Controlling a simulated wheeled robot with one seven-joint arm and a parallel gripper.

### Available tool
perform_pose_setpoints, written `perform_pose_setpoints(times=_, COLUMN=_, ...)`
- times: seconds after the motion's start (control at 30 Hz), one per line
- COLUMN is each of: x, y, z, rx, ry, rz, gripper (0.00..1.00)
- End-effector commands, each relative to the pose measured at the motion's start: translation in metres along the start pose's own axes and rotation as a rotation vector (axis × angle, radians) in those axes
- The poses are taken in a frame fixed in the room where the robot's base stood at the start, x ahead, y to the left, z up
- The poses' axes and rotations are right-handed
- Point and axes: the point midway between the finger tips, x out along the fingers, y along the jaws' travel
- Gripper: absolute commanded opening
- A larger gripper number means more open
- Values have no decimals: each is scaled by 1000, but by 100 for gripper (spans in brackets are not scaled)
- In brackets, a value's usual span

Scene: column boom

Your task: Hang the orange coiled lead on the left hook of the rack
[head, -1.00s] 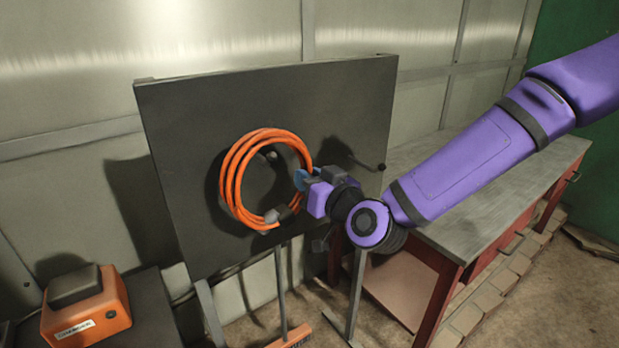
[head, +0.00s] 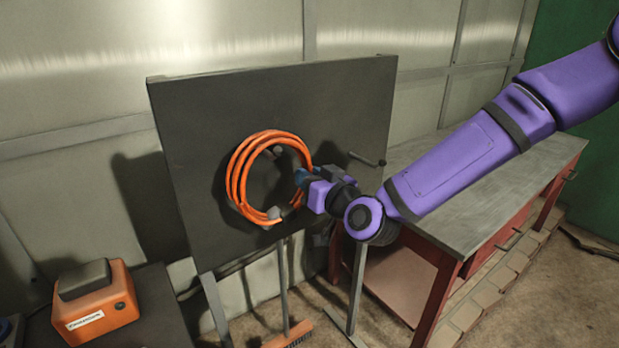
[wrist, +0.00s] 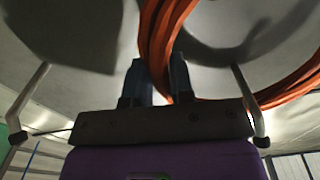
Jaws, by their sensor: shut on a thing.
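The orange coiled lead (head: 236,180) hangs upright as a ring before the rack's dark panel (head: 335,105), with grey ends at its bottom. My gripper (head: 302,177) is shut on the ring's right side; in the wrist view its fingers (wrist: 158,82) meet the orange strands (wrist: 160,35). The left hook (head: 278,152) shows its tip inside the ring, just below the top strands. I cannot tell whether the lead's weight rests on it. The right hook (head: 368,160) sticks out bare, to the right of my gripper.
A grey-topped bench (head: 450,215) with red legs stands right of the rack, under my arm. An orange box (head: 100,307) sits on a dark surface at lower left. A metal wall is close behind.

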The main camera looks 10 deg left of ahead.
Motion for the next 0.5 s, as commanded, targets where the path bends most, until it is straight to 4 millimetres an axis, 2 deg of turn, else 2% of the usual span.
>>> perform_pose_setpoints(times=0.17, x=0, y=0, z=-1, rx=0, ry=2, rz=0, gripper=0)
perform_pose_setpoints(times=0.2, x=0, y=0, z=-1, rx=0, ry=2, rz=0, gripper=31)
perform_pose_setpoints(times=0.3, x=0, y=0, z=0, rx=0, ry=1, rz=0, gripper=52)
perform_pose_setpoints(times=0.5, x=0, y=0, z=0, rx=0, ry=1, rz=0, gripper=52)
